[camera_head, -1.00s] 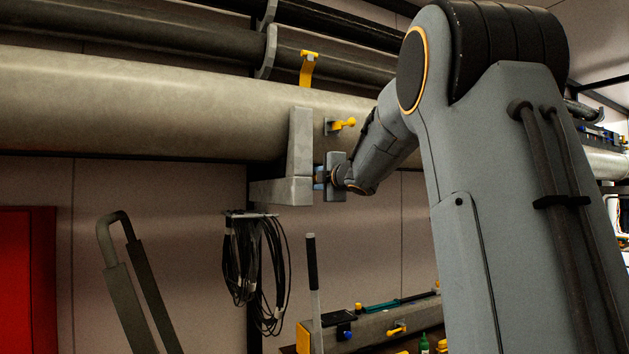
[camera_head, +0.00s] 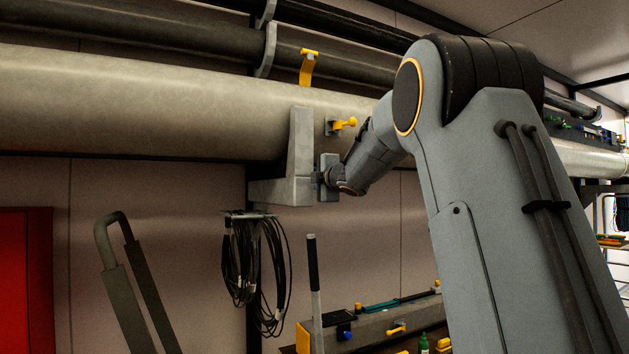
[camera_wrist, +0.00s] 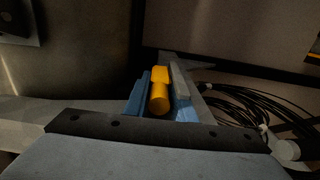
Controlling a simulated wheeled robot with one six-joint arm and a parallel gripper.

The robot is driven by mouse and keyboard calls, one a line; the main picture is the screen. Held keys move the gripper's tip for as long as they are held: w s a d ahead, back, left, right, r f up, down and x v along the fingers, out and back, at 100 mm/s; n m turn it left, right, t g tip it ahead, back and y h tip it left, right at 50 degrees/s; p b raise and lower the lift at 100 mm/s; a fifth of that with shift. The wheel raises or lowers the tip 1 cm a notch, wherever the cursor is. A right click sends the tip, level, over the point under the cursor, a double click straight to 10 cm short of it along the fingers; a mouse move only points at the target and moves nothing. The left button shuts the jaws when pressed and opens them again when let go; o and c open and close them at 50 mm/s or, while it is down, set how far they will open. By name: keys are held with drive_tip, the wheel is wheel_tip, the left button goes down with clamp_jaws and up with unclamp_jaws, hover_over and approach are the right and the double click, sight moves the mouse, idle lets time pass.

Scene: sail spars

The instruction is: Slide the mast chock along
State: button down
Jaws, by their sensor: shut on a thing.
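The thick pale spar (camera_head: 150,105) runs across the head view. A grey L-shaped block (camera_head: 300,170), which looks like the mast chock, stands against its front and underside. My gripper (camera_head: 319,179) is at the block's lower right side. In the wrist view, my gripper (camera_wrist: 160,84) has its blue fingers on either side of a yellow handle (camera_wrist: 159,98) and is shut on it. Grey metal shows beyond the handle. How the handle joins the block is hidden in the head view.
A yellow knob (camera_head: 345,123) on a small plate sticks out just above my wrist. A yellow clip (camera_head: 308,68) sits on top of the spar. Black cable coils (camera_head: 255,270) hang below left. A bench (camera_head: 385,325) with small parts lies below.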

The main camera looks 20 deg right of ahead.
drive_tip(key=c, duration=1.5)
unclamp_jaws()
drive_tip(key=shift+w+a, duration=0.1)
drive_tip(key=shift+w, duration=0.15)
drive_tip(key=shift+s+d, duration=0.2)
drive_tip(key=shift+s, duration=0.4)
drive_tip(key=s, duration=0.2)
drive_tip(key=s+b, duration=0.1)
drive_tip(key=s, duration=0.1)
drive_tip(key=s+b, duration=0.1)
drive_tip(key=s, duration=0.1)
drive_tip(key=shift+s+d, duration=0.35)
